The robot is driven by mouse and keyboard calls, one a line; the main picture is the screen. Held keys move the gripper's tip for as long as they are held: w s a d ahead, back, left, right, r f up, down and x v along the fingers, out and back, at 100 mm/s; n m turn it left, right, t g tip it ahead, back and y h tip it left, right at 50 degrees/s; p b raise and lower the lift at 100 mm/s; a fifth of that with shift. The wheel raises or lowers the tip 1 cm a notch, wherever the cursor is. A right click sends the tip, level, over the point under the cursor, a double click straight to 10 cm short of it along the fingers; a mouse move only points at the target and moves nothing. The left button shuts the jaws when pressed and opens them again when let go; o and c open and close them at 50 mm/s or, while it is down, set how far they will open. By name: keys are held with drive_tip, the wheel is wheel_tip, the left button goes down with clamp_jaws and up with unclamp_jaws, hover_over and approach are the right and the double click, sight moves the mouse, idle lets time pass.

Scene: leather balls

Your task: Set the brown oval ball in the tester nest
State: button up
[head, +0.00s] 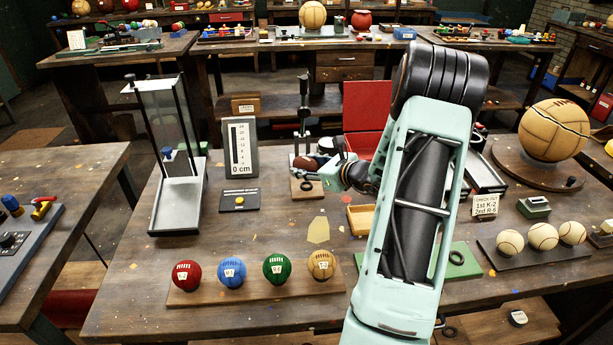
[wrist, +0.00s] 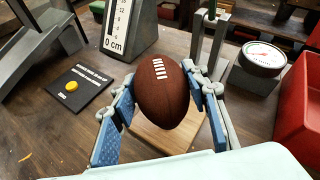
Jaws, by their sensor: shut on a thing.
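The brown oval ball (wrist: 162,92) with white laces is between the blue finger pads of my gripper (wrist: 164,100) in the wrist view, with a pad against each side. In the head view the ball (head: 304,163) shows small and dark at the end of my gripper (head: 325,173). Below it is a pale wooden base (wrist: 150,135), which also shows in the head view (head: 296,188). A dark upright post (head: 303,115) stands just behind. A dark ring (head: 306,185) lies on the base; I cannot tell whether it is the nest. The ball hides part of the base.
A height scale (head: 240,148) and a black plate with a yellow button (head: 239,199) stand to the left. A round dial gauge (wrist: 263,58) and a red box (wrist: 300,110) are at right. Several small balls line a wooden board (head: 250,290) in front.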

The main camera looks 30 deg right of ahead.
sight(306, 187)
drive_tip(key=shift+w+d+f, duration=0.25)
drive_tip(key=shift+w+f, duration=0.2)
drive_tip(key=shift+f, duration=0.15)
wheel_tip(306, 187, down, 3)
drive_tip(key=shift+w+d+f, duration=0.1)
drive_tip(key=shift+w+f, duration=0.05)
drive_tip(key=shift+f, duration=0.05)
drive_tip(key=shift+f+b, duration=0.3)
drive_tip(key=shift+b, duration=0.15)
drive_tip(key=o, duration=1.3)
drive_tip(key=shift+r, duration=0.1)
drive_tip(key=shift+r, duration=0.15)
